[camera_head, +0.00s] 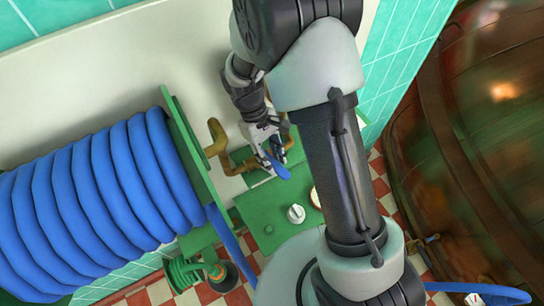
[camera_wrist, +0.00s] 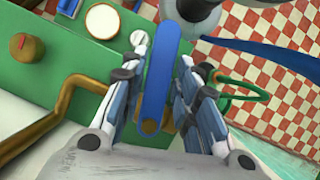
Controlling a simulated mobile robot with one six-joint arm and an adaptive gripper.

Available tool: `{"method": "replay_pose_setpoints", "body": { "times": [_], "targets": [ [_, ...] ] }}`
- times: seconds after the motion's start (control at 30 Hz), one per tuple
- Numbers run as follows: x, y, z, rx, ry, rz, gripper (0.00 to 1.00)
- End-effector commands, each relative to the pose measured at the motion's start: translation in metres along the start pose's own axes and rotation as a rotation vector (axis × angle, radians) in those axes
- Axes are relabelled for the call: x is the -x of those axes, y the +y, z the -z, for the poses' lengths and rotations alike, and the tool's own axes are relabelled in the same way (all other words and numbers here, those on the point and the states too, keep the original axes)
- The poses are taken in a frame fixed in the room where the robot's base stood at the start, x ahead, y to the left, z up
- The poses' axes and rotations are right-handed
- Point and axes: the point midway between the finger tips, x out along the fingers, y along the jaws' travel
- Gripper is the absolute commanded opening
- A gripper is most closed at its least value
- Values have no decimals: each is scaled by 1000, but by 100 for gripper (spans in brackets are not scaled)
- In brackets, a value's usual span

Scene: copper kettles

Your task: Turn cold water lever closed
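The blue lever (camera_wrist: 158,78), which I take to be the cold water lever, stands between my gripper's two fingers in the wrist view. Its lower end sits over a brass-coloured fitting on the green panel. In the head view the lever's blue end (camera_head: 279,168) sticks out below my gripper (camera_head: 270,150). My gripper (camera_wrist: 162,70) is open, with one finger on each side of the lever. Narrow gaps show beside the lever; contact at the fingertips cannot be made out.
The green panel (camera_head: 253,210) carries a white knob (camera_head: 296,213) and brass pipes (camera_head: 217,138). A large blue hose coil (camera_head: 95,185) lies left of my gripper. A big copper kettle (camera_head: 490,130) stands at the right.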

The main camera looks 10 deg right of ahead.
Motion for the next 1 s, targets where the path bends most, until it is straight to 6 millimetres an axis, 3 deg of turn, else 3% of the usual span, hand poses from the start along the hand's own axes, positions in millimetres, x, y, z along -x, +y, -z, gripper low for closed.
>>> {"method": "replay_pose_setpoints", "body": {
  "times": [0.17, 0.57, 1.0],
  "targets": [
    [0, 0, 0, 1, 0, 0, 43],
    [6, 0, -2, 1, 2, -1, 43],
    [78, 0, -31, 0, 4, -1, 43]
  ]
}}
